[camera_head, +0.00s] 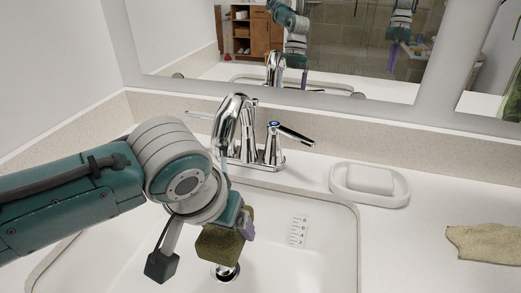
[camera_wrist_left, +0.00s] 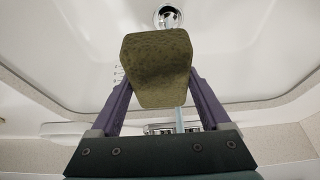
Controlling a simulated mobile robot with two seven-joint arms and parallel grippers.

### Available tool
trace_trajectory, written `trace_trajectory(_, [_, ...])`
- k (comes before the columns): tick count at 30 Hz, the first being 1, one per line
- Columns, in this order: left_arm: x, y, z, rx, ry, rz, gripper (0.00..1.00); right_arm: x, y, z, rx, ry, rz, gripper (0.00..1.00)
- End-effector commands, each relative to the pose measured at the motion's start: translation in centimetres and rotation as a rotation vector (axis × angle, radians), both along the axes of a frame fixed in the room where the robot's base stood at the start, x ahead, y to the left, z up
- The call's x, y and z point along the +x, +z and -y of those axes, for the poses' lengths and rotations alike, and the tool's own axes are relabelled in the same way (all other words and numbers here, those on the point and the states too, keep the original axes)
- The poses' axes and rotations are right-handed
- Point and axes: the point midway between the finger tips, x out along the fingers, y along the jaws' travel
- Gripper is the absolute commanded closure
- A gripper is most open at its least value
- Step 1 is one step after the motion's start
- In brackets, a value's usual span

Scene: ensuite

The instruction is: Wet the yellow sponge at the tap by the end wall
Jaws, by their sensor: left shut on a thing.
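My left gripper (camera_head: 236,226) is shut on the sponge (camera_head: 219,244), a dull olive-yellow block held over the sink basin, below and in front of the tap. In the left wrist view the sponge (camera_wrist_left: 156,68) sits between the two purple fingers. The chrome tap (camera_head: 236,125) stands at the back of the sink by the wall, with a lever on each side. A thin pale-blue streak, like running water, shows under the spout and behind the sponge in the wrist view. My arm partly hides where it meets the sponge. My right gripper is not directly in view.
The white sink basin (camera_head: 320,235) has a chrome drain (camera_head: 226,272) below the sponge. A white soap dish (camera_head: 369,185) and a beige cloth-like piece (camera_head: 486,243) lie on the counter at right. A mirror (camera_head: 345,60) above the backsplash reflects the room and my arms.

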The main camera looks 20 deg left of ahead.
Motion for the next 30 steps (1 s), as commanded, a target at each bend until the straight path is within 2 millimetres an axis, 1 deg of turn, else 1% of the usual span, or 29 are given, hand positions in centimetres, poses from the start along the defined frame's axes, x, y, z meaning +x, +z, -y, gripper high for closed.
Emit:
trace_trajectory(1, [-0.5, 0.4, 0.2, -0.001, -0.001, -0.001, 0.64, 0.0, 0.8, 0.0, 0.0, 0.0, 0.0, 1.0])
trace_trajectory(6, [-1.9, 0.4, 0.7, -0.001, -0.001, -0.001, 0.64, 0.0, 2.1, 0.0, 0.0, 0.0, 0.0, 1.0])
trace_trajectory(16, [-4.4, 0.2, 1.6, -0.002, -0.001, 0.0, 0.64, 0.0, 3.9, 0.0, 0.0, 0.0, 0.0, 1.0])
trace_trajectory(20, [-4.7, 0.1, 1.7, -0.001, 0.0, 0.001, 0.64, 0.0, 4.0, 0.0, 0.0, 0.0, 0.0, 1.0])
trace_trajectory(30, [-4.7, 0.0, 1.7, -0.001, 0.0, 0.001, 0.64, 0.0, 3.9, 0.0, 0.0, 0.0, 0.0, 1.0])
